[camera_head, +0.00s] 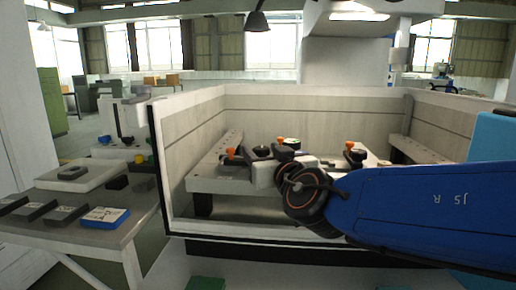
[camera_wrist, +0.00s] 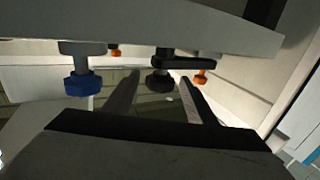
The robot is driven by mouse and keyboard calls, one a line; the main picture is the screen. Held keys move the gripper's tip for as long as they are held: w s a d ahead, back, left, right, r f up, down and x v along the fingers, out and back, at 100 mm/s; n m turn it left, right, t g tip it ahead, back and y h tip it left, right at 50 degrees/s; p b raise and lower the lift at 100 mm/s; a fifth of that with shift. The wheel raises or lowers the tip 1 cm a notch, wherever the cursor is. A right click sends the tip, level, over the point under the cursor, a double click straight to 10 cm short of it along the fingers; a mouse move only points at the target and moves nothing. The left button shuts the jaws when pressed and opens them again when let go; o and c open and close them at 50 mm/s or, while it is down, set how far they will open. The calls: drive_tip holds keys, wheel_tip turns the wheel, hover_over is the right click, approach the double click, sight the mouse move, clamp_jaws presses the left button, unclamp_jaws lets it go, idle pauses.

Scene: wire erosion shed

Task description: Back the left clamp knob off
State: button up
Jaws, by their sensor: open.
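In the camera_head view, orange-topped clamps stand on the pale work table (camera_head: 212,180) inside the tank. The leftmost orange knob (camera_head: 231,152) is at the table's left part. A dark round knob (camera_head: 262,151) sits right of it, close to my gripper (camera_head: 258,172). In the camera_wrist view, a black lobed knob (camera_wrist: 160,81) shows between the tips of my gripper (camera_wrist: 160,76), whose two fingers are apart. I cannot tell whether they touch it. A dark strap (camera_wrist: 195,63) runs from it towards an orange knob (camera_wrist: 201,77). Which knob is the left clamp's is unclear.
A blue knob (camera_wrist: 82,84) is left of the fingers in the camera_wrist view. The tank's front wall (camera_head: 250,229) runs below my arm. Another orange-topped clamp (camera_head: 355,152) stands further right. A side bench (camera_head: 110,236) with dark blocks is outside the tank.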

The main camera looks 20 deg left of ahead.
drive_tip(key=v, duration=1.2)
drive_tip(key=shift+d, duration=0.25)
